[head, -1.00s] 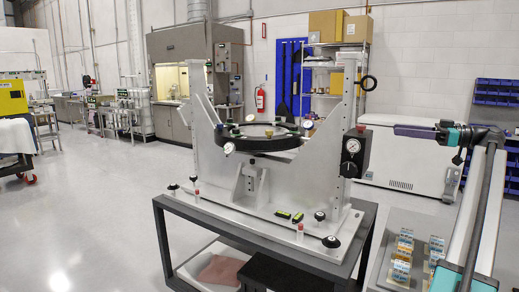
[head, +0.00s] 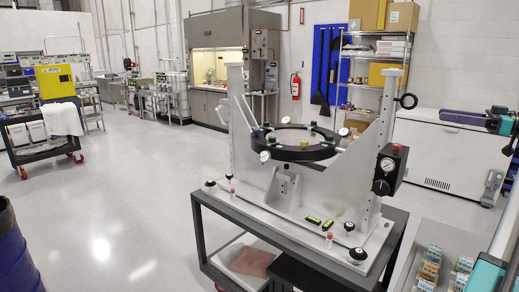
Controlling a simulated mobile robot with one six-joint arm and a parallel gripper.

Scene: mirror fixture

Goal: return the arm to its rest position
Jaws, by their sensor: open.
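My gripper (head: 448,117) is at the right, at the end of my arm (head: 497,122). It is a purple, slender form pointing left, with a teal wrist part behind it. The jaws are open and I see nothing held in them. It is in the air to the right of the mirror fixture, apart from it, in front of the white chest. The elbow side of my arm is cut off by the right edge.
The grey mirror fixture (head: 284,212), with a black ring (head: 330,151), stands on a dark-framed cart (head: 208,206). A tray of small boxes (head: 400,283) is at lower right. A blue drum (head: 15,255) is at lower left. The floor (head: 120,205) on the left is clear.

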